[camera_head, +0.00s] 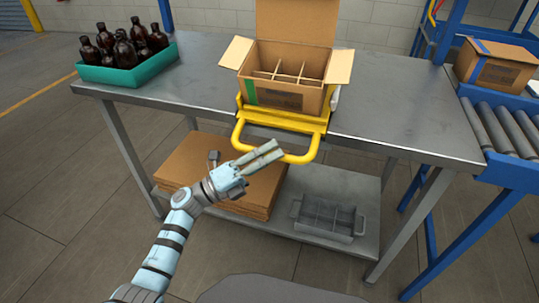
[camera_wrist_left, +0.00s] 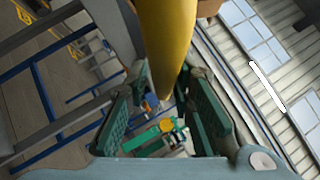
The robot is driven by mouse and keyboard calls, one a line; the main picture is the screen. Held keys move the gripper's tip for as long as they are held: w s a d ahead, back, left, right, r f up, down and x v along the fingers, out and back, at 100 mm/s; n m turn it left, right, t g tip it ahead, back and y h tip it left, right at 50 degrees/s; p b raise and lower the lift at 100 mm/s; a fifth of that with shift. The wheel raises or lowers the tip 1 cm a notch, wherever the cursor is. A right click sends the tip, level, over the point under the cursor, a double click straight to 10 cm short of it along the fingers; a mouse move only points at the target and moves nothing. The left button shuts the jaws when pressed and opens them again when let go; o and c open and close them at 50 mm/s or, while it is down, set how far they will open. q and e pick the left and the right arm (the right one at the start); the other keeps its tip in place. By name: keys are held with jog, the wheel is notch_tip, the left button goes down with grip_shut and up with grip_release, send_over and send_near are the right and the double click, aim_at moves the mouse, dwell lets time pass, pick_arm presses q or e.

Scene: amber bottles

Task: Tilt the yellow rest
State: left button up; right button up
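The yellow rest (camera_head: 283,120) is fixed at the front edge of the metal table, with a looped yellow handle bar (camera_head: 300,158) sticking out in front. An open cardboard box with dividers (camera_head: 284,94) sits on the rest. My left gripper (camera_head: 264,154) is at the handle's front bar. In the left wrist view its green-padded fingers (camera_wrist_left: 163,112) stand apart, and the yellow bar (camera_wrist_left: 168,45) runs into the space between them. I cannot tell whether either pad touches the bar. My right gripper is not in view.
A green tray (camera_head: 130,71) of amber bottles (camera_head: 128,45) stands at the table's left. Flattened cardboard (camera_head: 222,178) and a grey divided tray (camera_head: 327,219) lie on the lower shelf. Another box (camera_head: 494,66) sits by a roller conveyor (camera_head: 500,130) at right. The tabletop's right part is clear.

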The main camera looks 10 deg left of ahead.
pick_arm(q)
jog(key=shift+o, duration=0.8)
jog(key=v, duration=1.2)
